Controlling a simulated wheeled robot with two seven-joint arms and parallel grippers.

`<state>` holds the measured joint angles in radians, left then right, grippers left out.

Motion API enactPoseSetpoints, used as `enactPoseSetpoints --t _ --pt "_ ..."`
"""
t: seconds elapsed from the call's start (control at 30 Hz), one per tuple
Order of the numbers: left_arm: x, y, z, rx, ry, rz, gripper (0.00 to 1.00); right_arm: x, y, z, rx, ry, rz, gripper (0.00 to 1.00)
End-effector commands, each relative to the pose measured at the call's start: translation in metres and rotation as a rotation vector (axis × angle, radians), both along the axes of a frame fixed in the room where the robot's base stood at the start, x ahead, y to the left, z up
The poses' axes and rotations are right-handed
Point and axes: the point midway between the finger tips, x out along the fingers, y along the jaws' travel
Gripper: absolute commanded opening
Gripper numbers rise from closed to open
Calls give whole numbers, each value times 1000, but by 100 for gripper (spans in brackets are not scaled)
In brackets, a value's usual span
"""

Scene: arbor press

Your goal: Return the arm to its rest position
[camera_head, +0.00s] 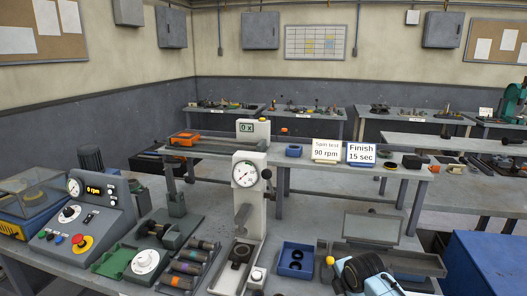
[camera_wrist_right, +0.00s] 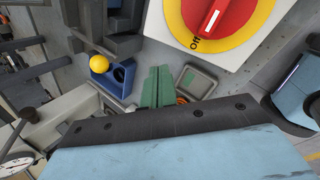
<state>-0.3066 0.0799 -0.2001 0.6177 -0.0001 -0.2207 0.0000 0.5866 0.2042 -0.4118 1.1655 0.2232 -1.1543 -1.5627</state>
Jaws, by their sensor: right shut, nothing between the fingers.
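My right arm (camera_head: 368,272), pale blue and black, comes in at the bottom edge right of centre in the head view. In the right wrist view, the two green fingers of my right gripper (camera_wrist_right: 158,74) are side by side, shut and empty. The pale press column with a round dial (camera_head: 246,172) stands left of my right arm. My left gripper is not in the head view.
A control console (camera_head: 85,220) stands at the left. Several dark cylinders (camera_head: 190,262) lie left of the press. A raised grey plate (camera_head: 372,228) is behind my right arm. A red switch on a yellow disc (camera_wrist_right: 215,18) is close in the wrist view.

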Motion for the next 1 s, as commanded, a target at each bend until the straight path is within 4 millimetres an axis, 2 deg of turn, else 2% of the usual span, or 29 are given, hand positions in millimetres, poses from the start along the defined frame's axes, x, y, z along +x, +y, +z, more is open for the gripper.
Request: enactPoseSetpoints --t 0.03,0.2,0.37,0.5,0.7,1.0 --pt "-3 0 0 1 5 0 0 -26 11 -15 59 20 -64 0" --pt "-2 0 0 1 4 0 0 -109 31 -39 255 81 -346 0" --pt "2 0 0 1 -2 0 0 -190 36 -44 415 134 -649 0" --pt "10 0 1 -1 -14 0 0 -255 31 -36 525 167 -920 0" --pt "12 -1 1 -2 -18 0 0 -313 21 -18 614 179 -1183 0" --pt "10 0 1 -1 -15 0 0 -369 7 6 685 175 -1450 0"
